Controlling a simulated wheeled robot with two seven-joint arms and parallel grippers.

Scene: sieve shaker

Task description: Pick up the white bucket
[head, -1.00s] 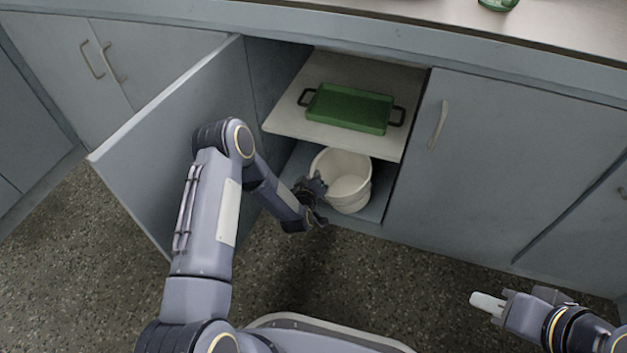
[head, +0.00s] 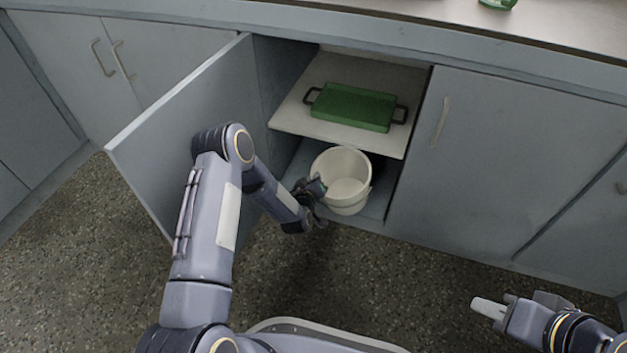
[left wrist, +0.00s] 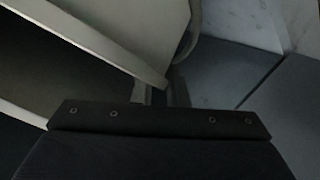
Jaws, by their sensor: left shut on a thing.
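The white bucket (head: 347,196) is in the lower part of the open cabinet, below the shelf and close to the front opening. It looks upright and its inside shows empty. My left gripper (head: 318,187) is shut on the bucket's left rim. In the left wrist view, the pale bucket wall (left wrist: 130,30) fills the upper left, with its rim running down to the fingers (left wrist: 162,95). My right gripper (head: 490,308) is apart from the bucket, at the lower right over the floor. Its fingers are too small and side-on to tell whether they are open.
A green tray with dark handles (head: 352,107) lies on the shelf (head: 290,117) just above the bucket. The open cabinet door (head: 180,140) stands left of my left arm. A closed door (head: 500,160) is on the right. The floor (head: 400,280) in front is clear.

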